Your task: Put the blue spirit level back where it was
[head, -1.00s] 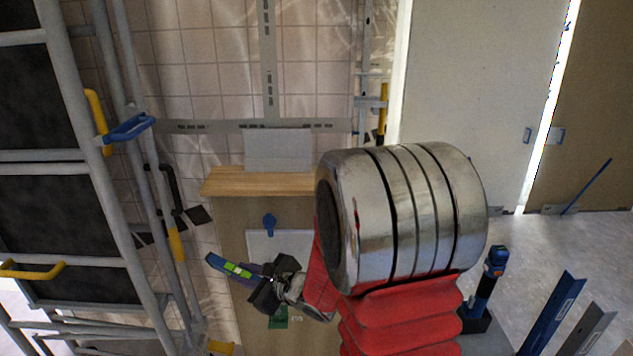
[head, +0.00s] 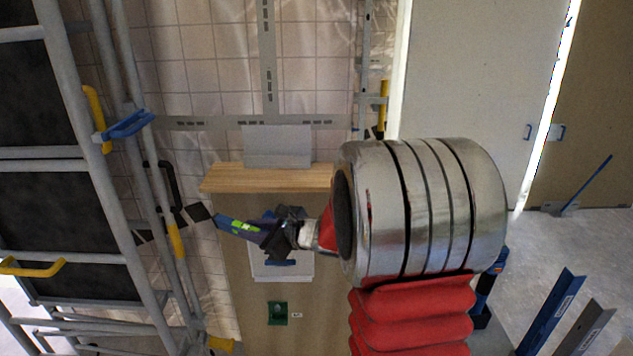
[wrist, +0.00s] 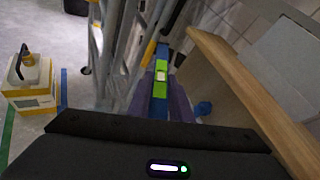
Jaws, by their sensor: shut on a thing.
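The blue spirit level (head: 230,222) has a bright green middle part and sticks out to the left of my gripper (head: 268,231) in the head view. My gripper is shut on it and holds it in the air in front of the panel, below the wooden shelf (head: 270,179). In the wrist view the level (wrist: 160,88) points away from me between the purple fingers, with its pale vial showing. The shelf's edge (wrist: 235,75) runs along its right side, apart from it. The level's near end is hidden by the gripper.
A metal scaffold or ladder frame (head: 95,180) with yellow and blue clamps stands close on the left. A grey box-like panel (head: 277,147) stands at the back of the shelf. A green item (head: 278,312) is low on the board. A yellow-white box (wrist: 30,95) sits on the floor.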

